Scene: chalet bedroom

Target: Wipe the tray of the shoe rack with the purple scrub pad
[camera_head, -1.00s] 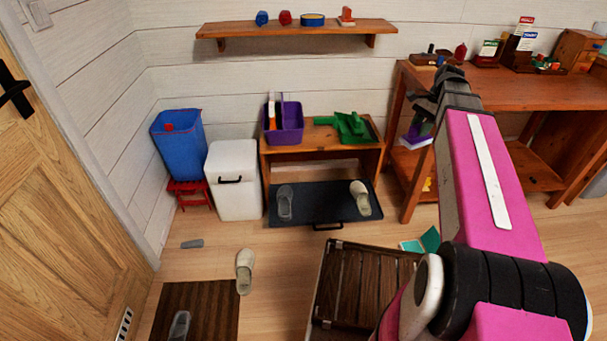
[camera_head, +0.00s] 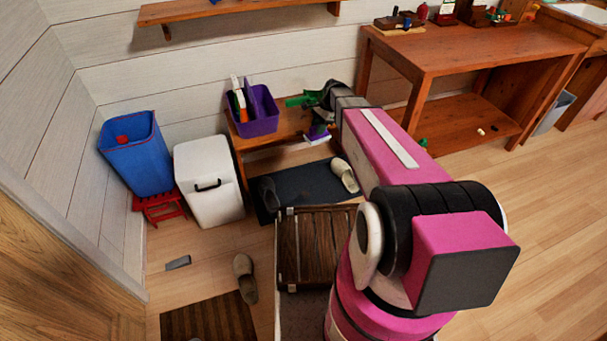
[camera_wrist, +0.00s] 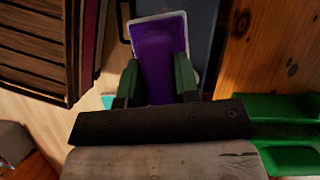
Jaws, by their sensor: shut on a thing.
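My gripper (camera_wrist: 160,85) is shut on the purple scrub pad (camera_wrist: 162,50), which has a white underside edge. In the head view the pad (camera_head: 317,139) is at the right end of the wooden shoe rack (camera_head: 262,138), above the dark tray (camera_head: 305,184). The tray sticks out low at the rack's front. A grey slipper (camera_head: 268,193) lies on its left part and a pale slipper (camera_head: 345,175) on its right. My arm hides the tray's right end. I cannot tell any contact between pad and tray.
A purple caddy (camera_head: 257,112) and a green item (camera_head: 298,100) stand on the rack. A dark slatted wooden piece (camera_head: 315,245) is close in front of the tray. A white bin (camera_head: 208,180) stands left, a workbench (camera_head: 470,50) right.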

